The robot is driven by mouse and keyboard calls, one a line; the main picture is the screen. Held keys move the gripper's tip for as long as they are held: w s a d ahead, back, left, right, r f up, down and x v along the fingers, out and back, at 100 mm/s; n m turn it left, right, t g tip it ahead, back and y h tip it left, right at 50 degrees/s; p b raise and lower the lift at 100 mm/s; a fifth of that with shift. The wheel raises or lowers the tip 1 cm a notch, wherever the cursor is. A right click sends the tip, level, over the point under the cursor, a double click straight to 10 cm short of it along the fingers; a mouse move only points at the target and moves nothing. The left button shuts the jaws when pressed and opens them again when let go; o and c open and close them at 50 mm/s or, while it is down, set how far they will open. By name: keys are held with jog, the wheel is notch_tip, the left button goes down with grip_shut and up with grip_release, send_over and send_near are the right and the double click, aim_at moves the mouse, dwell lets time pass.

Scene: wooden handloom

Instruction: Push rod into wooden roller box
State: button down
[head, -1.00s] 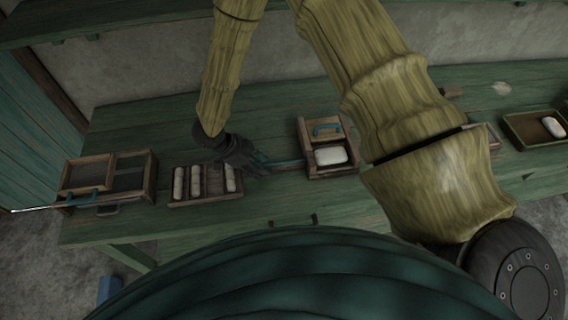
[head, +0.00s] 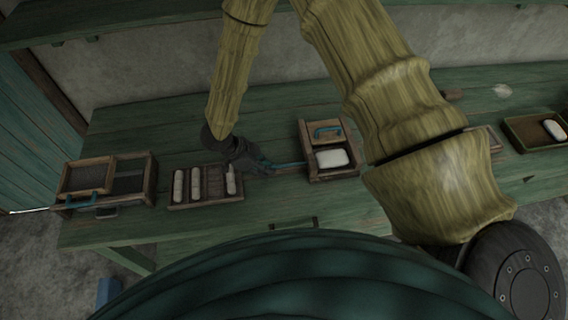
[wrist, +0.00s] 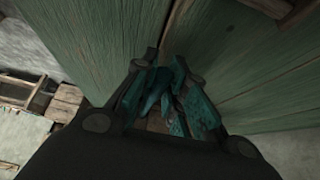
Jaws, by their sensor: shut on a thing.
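The wooden roller box (head: 352,172) stands on the green bench near the middle of the head view. It has a white roller in its front part and a teal handle on its lid. A thin teal and brown rod (head: 290,165) runs from my gripper to the left wall of this box. How far its tip is inside cannot be told. My dark gripper (head: 264,166) is shut on the rod, left of the box and low over the bench. In the wrist view, my gripper (wrist: 165,92) shows teal finger pads drawn close together, and the rod is hard to make out.
A wooden tray (head: 205,204) with several pale rollers lies just left of and below my gripper. A two-part wooden box (head: 152,180) stands at the far left. A tray with a white piece (head: 554,130) is at the far right. The bench front (head: 250,215) is clear.

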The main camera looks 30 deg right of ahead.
jog(key=d, duration=0.3)
jog(key=s+d+p, duration=0.1)
jog(key=d, duration=0.2)
jog(key=s+d, duration=0.1)
jog(key=d, duration=0.2)
jog(key=shift+s+d+r, duration=0.1)
jog(key=shift+s+d, duration=0.15)
jog(key=shift+d, duration=0.05)
jog(key=c, duration=1.3)
grip_release()
jog(key=shift+c, duration=0.2)
jog(key=shift+p, duration=0.3)
jog(key=shift+p+v, duration=2.45)
jog(key=shift+v, duration=1.05)
jog(key=shift+s, duration=0.1)
